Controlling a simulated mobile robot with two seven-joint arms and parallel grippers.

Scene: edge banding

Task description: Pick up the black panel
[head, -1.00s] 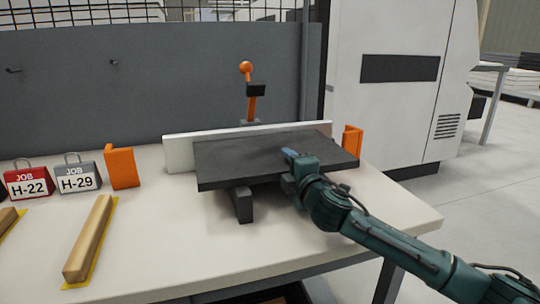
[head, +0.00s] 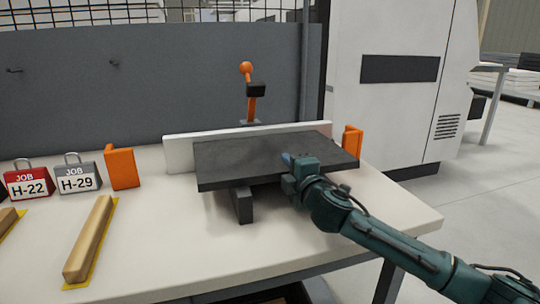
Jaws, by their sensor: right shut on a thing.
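The black panel (head: 245,161) lies flat on a dark support (head: 242,205) on the workbench, with a white fence (head: 190,148) along its far side. My right gripper (head: 288,170) is at the panel's front edge, right of its middle. It is shut on that edge, with one finger above the panel and the other below. The lower finger is partly hidden. My left gripper is not in view.
An orange lever clamp (head: 251,100) stands behind the fence. Orange brackets stand right (head: 352,142) and left (head: 122,168) of the panel. Job tags, red (head: 27,182) and grey (head: 76,178), and a wooden bar (head: 90,240) are at the left. The bench front is clear.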

